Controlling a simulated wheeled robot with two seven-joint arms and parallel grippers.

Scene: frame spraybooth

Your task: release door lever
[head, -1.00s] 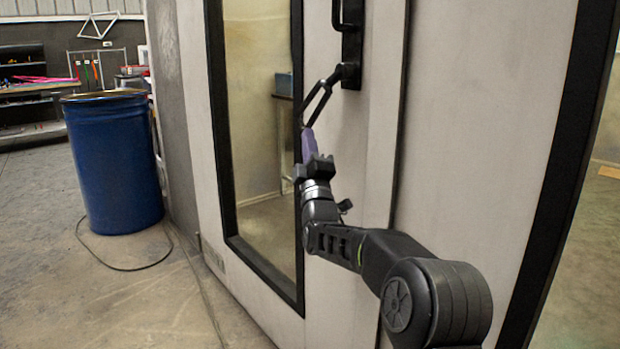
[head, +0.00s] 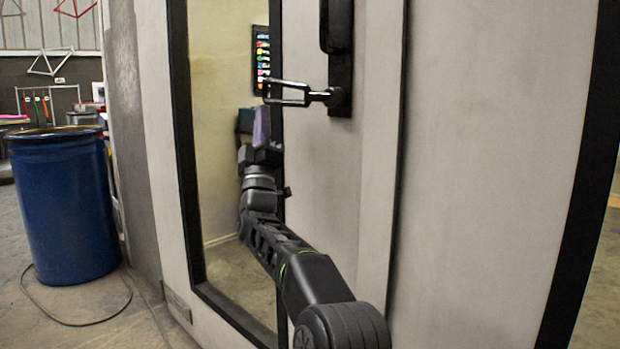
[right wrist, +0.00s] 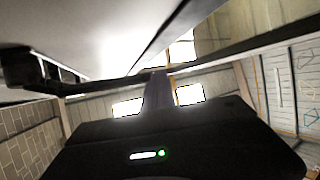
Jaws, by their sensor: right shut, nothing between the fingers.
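The door lever (head: 300,95) is a black, fork-shaped handle. It points left from its black mounting plate (head: 340,75) on the pale booth door (head: 320,170) and lies about level. My right gripper (head: 262,112) has purple fingers, which are shut and empty. They point up just below the lever's free end, in front of the door window. I cannot tell whether they touch the lever. In the right wrist view the purple fingers (right wrist: 157,95) show at the middle, with nothing between them. My left gripper is not in view.
The door window (head: 215,150) has a black frame. A blue drum (head: 62,205) stands on the floor at the left, with a dark cable (head: 75,322) around its base. A black upright handle (head: 336,25) sits above the lever. The door face right of my arm is clear.

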